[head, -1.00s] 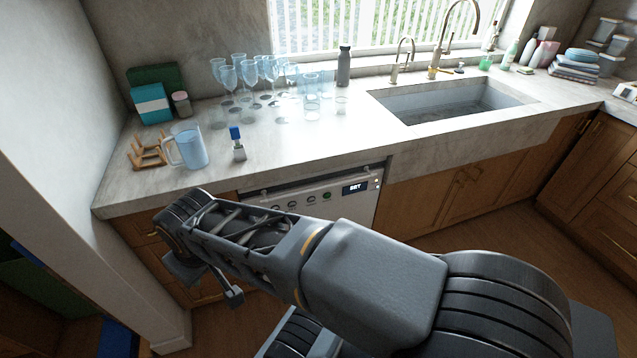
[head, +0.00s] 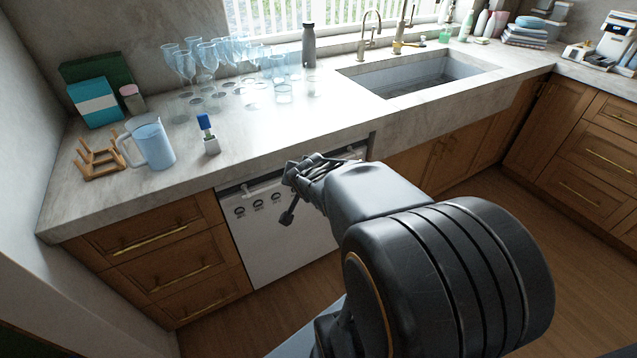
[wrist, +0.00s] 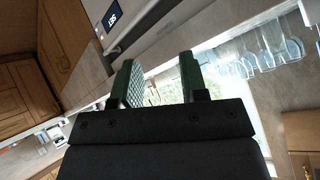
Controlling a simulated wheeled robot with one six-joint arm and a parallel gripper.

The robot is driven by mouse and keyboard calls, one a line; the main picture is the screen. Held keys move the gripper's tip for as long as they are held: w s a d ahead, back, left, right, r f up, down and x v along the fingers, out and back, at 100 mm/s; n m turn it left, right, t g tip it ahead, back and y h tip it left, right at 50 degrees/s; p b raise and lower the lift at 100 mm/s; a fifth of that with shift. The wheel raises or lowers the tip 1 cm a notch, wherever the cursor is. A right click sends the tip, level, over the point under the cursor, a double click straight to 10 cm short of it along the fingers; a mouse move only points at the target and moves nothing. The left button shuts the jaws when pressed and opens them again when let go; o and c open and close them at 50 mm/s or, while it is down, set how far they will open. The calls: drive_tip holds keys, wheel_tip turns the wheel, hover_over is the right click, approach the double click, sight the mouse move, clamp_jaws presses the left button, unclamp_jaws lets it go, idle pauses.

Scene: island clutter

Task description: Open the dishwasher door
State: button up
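The dishwasher (head: 283,247) is a white front panel under the counter in the head view, with round dials along its top and a handle bar near the counter edge. Its door is shut and upright. My arm hides its upper right part. My gripper (head: 291,191) is in front of the upper part of the panel; I cannot tell whether it touches it. In the wrist view my gripper (wrist: 160,82) has its two green-padded fingers apart with nothing between them. The dishwasher's panel with its lit display (wrist: 113,20) shows at the upper left there.
Wooden drawers (head: 160,255) with brass handles flank the dishwasher on the left. The counter (head: 290,130) above holds a pitcher (head: 152,143), a wooden rack (head: 100,160), several glasses (head: 207,57) and a sink (head: 425,82). The wooden floor before the dishwasher is clear.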

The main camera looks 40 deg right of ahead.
drive_tip(key=w+d+f+m+t+y+b, duration=0.1)
drive_tip(key=d+f+m+t+y+b, duration=0.1)
drive_tip(key=d+f+m+t+b, duration=0.75)
drive_tip(key=w+d+f+g, duration=0.1)
drive_tip(key=w+f, duration=0.1)
drive_tip(key=w, duration=0.2)
drive_tip(key=w+d+f+b, duration=0.1)
drive_tip(key=w, duration=0.3)
drive_tip(key=w+d+f+g, duration=0.1)
drive_tip(key=w+d+f, duration=0.1)
drive_tip(key=w, duration=0.3)
drive_tip(key=shift+w+f+g+b, duration=0.1)
drive_tip(key=shift+f+g+b, duration=0.2)
drive_tip(key=shift+f+g, duration=0.05)
drive_tip(key=shift+c, duration=0.4)
clamp_jaws()
